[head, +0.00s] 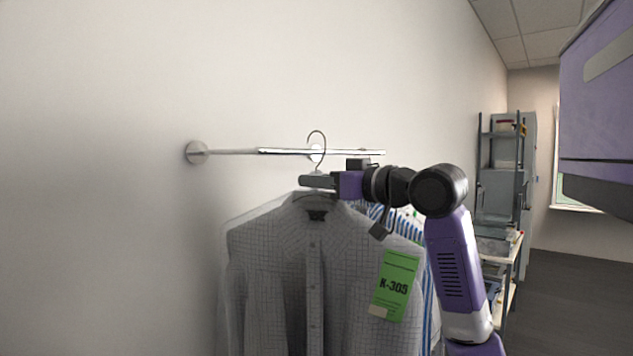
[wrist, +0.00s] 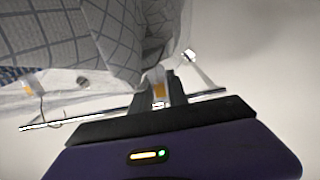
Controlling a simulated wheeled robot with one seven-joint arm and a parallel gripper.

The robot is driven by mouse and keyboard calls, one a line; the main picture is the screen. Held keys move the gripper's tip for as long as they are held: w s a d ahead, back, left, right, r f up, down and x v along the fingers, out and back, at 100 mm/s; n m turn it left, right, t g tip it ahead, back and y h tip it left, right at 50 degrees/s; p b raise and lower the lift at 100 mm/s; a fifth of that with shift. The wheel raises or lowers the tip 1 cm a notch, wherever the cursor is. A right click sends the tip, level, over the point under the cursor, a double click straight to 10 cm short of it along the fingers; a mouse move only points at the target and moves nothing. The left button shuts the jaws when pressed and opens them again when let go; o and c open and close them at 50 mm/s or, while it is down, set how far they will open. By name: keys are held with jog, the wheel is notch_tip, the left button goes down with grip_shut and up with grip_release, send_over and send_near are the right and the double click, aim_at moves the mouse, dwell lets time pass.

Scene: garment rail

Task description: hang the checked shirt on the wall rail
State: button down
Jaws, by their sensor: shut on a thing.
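The checked shirt (head: 285,265), pale grey with a green K-305 tag (head: 394,286), hangs from a hanger below my gripper (head: 318,182). My gripper is shut on the hanger just under its wire hook (head: 324,145). The hook's arch stands above the line of the wall rail (head: 240,152) in the head view; I cannot tell whether it is over the rail or in front of it. In the wrist view, the shirt's checked cloth (wrist: 105,35) fills the upper left and the rail (wrist: 75,117) crosses behind my gripper. The fingertips are partly hidden there.
A blue-striped garment (head: 407,226) hangs behind the checked shirt, partly hidden. The rail's left end meets the wall at a round mount (head: 196,152); its left stretch looks bare. A shelf unit (head: 500,165) stands at the back right, with open floor (head: 570,300) beside it.

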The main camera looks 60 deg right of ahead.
jog(key=shift+w, duration=0.1)
jog(key=shift+p+x, duration=0.35)
jog(key=shift+x, duration=2)
jog(key=shift+f+b, duration=0.95)
jog(key=shift+f, duration=0.4)
jog(key=c, duration=1.2)
grip_release()
